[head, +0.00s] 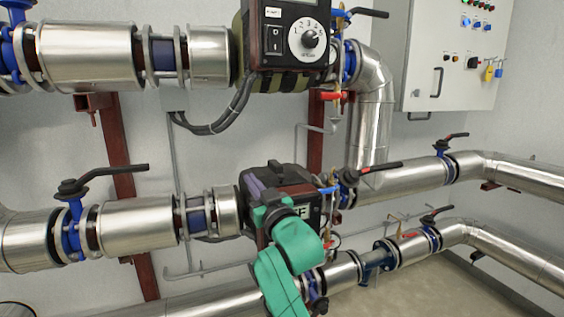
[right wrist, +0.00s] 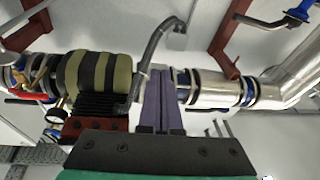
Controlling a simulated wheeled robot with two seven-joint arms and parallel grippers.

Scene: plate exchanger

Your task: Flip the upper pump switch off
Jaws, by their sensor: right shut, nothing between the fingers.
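The upper pump (head: 288,72) is a dark box on the upper steel pipe, with an olive body behind it. Its switch (head: 275,40) is a black rocker marked 0 and I, on the left of the front face beside a white round dial (head: 309,40). Which side is pressed in is too small to tell. My right gripper (head: 253,188) is well below the switch, in front of the lower pump (head: 293,178), apart from the switch. Its purple-grey fingers (right wrist: 165,100) are together and empty in the right wrist view. My left gripper is not in view.
Black cables (head: 225,118) hang below the upper pump. Blue valves with black levers (head: 105,173) and a red handle (head: 335,96) stick out along the pipes. A grey control cabinet (head: 425,60) is at upper right. In the right wrist view, a striped pump body (right wrist: 98,82) is left of the fingers.

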